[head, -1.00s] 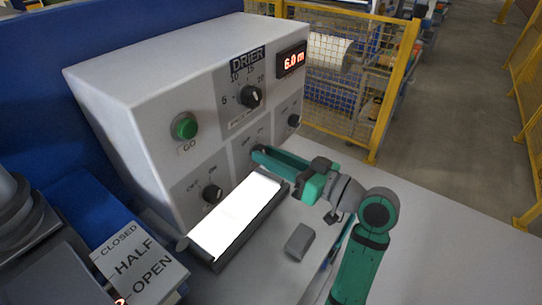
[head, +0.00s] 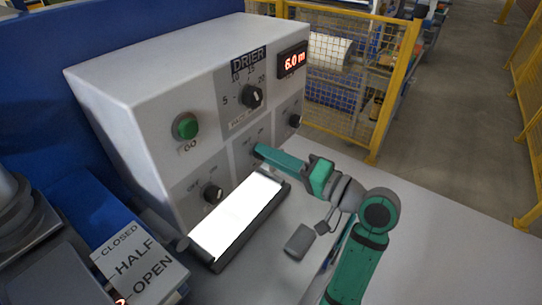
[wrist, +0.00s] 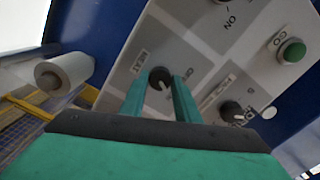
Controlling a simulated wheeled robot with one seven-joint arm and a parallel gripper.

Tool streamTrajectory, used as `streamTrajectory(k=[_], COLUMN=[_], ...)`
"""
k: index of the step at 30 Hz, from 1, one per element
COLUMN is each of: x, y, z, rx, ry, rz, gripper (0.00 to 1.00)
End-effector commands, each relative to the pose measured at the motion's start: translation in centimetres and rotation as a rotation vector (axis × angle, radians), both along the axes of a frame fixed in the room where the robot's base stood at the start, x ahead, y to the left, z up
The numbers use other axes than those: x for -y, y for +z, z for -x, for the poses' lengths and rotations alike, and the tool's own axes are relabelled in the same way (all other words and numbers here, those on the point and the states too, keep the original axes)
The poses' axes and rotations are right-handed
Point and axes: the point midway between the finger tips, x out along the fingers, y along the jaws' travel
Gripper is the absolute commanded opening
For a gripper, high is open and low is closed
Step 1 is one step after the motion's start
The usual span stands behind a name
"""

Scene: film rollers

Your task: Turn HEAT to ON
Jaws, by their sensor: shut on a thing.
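The grey DRIER box (head: 140,95) carries several black knobs. My gripper (head: 262,152) reaches its front face at the middle knob of the lower row, which it hides in the head view. In the wrist view my gripper (wrist: 158,85) has its green fingers on either side of a black knob (wrist: 160,76), shut on it. The knob's white pointer line points down and slightly right in that view.
Another lower knob (head: 212,193) is at the left and one (head: 295,120) at the right. Above are the numbered dial (head: 251,96), green GO button (head: 185,127) and red display (head: 293,61). A bright lit panel (head: 235,215) lies below my gripper. A yellow fence (head: 385,95) stands behind.

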Motion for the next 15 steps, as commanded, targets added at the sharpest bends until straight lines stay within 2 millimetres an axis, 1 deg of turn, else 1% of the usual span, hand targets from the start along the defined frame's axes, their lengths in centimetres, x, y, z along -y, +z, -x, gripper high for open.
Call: streamTrajectory(k=[6, 15], x=[-0.06, -0.11], y=[-0.01, -0.02], z=[-0.13, -0.09], rx=[-0.056, -0.075], ry=[-0.001, 0.0], rz=[-0.041, -0.055], gripper=[0.07, 0.07])
